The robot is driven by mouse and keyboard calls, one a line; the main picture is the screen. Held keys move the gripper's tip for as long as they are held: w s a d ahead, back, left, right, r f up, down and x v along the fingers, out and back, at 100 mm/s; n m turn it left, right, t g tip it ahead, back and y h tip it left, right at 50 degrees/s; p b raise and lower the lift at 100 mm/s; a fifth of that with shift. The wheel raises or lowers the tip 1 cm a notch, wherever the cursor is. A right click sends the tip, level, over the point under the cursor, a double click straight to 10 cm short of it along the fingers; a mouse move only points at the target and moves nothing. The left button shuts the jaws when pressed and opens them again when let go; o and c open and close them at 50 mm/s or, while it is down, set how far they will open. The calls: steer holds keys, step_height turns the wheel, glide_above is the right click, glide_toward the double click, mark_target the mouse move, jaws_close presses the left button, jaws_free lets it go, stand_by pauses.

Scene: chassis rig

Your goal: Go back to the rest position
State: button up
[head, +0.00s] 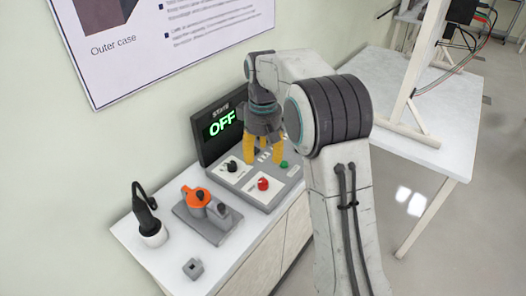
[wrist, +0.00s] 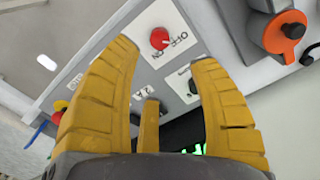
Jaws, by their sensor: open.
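My gripper (head: 264,150) has yellow fingers and points down over the control panel (head: 259,194) in the head view. In the wrist view my gripper (wrist: 165,75) is open, with nothing between its fingers. The panel's red knob (wrist: 159,39) shows beyond the fingertips, beside OFF and ON lettering. In the head view the red knob (head: 263,184) is in front of the gripper, and a black knob (head: 232,166) is to its left. I cannot tell whether the fingers touch the panel.
A black display (head: 220,125) reading OFF stands behind the panel. To the left on the counter (head: 187,268) are an orange device on a grey base (head: 200,205), a black tool in a white holder (head: 148,222) and a small grey block (head: 193,268). A white table (head: 440,125) stands at right.

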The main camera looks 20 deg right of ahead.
steer(key=shift+r, duration=0.15)
stand_by(0.5)
steer(key=shift+m+g, duration=0.3)
steer(key=shift+m, duration=0.6)
steer(key=s+f, duration=0.1)
steer(key=f, duration=0.1)
steer(key=s+f, duration=0.2)
steer(key=f, duration=0.1)
steer(key=shift+s+f, duration=0.2)
steer(key=shift+f, duration=0.15)
steer(key=s+r+t, duration=0.2)
steer(key=s+r, duration=0.2)
steer(key=s, duration=0.8)
steer(key=s+r+t, duration=0.2)
steer(key=s+r, duration=0.2)
steer(key=s, duration=0.8)
steer(key=shift+m, duration=0.4)
steer(key=shift+s, duration=0.1)
